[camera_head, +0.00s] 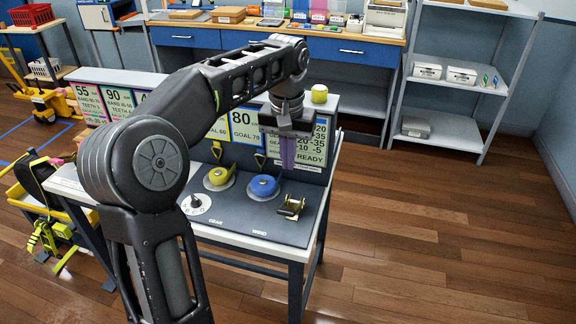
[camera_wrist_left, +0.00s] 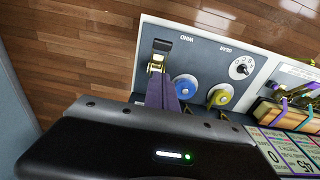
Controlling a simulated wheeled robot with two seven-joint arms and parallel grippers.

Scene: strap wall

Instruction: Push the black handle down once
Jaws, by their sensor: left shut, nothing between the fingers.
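The black handle (camera_head: 291,205) sits on a small brass-coloured mechanism at the right end of the grey panel (camera_head: 262,226). In the left wrist view the handle (camera_wrist_left: 162,46) shows just beyond the fingertips. My left gripper (camera_head: 288,165) hangs above and behind the handle, with its purple fingers shut, pointing down and empty. In the left wrist view the shut fingers (camera_wrist_left: 158,80) line up with the mechanism; a gap in depth is hard to judge there. In the head view they appear apart from the handle. My right gripper is in neither view.
A blue knob (camera_head: 263,187), a yellow knob (camera_head: 219,177) and a white dial (camera_head: 196,203) sit left of the handle. Upright sign boards (camera_head: 310,150) stand behind the panel, close to my gripper. The wooden floor (camera_head: 430,230) to the right is clear.

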